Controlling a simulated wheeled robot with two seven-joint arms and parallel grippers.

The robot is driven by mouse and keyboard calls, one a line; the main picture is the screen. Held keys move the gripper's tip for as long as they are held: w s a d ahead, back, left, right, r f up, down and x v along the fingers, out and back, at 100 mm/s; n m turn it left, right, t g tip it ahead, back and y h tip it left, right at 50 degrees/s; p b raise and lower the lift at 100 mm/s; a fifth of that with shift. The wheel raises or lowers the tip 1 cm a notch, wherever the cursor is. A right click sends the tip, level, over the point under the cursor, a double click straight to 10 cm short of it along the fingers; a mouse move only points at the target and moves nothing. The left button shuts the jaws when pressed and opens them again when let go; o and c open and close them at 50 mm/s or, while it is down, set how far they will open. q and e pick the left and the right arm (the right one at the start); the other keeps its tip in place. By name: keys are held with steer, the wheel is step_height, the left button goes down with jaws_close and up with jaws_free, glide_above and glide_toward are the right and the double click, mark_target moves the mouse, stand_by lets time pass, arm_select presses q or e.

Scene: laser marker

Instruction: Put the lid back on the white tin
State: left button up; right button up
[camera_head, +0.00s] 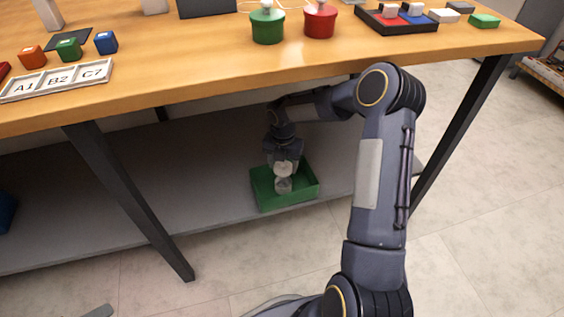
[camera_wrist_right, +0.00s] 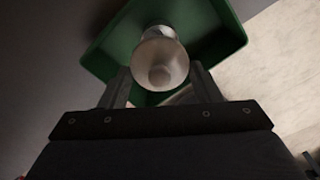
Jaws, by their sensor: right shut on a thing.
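My right gripper (camera_head: 283,170) reaches under the table into a green tray (camera_head: 309,193) on the lower shelf. It is shut on a small whitish round piece (camera_head: 283,185), which looks like the lid, though the fingers partly hide its shape. In the right wrist view this piece (camera_wrist_right: 160,64) shows as a pale ring with a darker centre between the two fingers, above the green tray (camera_wrist_right: 215,22). I cannot tell whether it touches the tray floor. I cannot identify a white tin on the tabletop.
The wooden table (camera_head: 190,75) overhangs the grey shelf (camera_head: 140,170), close above my arm. A slanted dark leg (camera_head: 125,195) stands left of the tray. A green tin (camera_head: 267,27) and a red tin (camera_head: 320,22) stand on top. The shelf left of the tray is mostly clear.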

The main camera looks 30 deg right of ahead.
step_height(320, 180, down, 4)
steer(key=b, duration=0.3)
steer(key=shift+f+b, duration=0.1)
steer(key=shift+b, duration=0.3)
steer(key=shift+f, duration=0.85)
steer(key=shift+p, duration=0.35)
stand_by(0.3)
steer(key=shift+f+p, duration=0.1)
steer(key=shift+p, duration=0.35)
stand_by(1.1)
stand_by(0.4)
steer(key=o, duration=1.4)
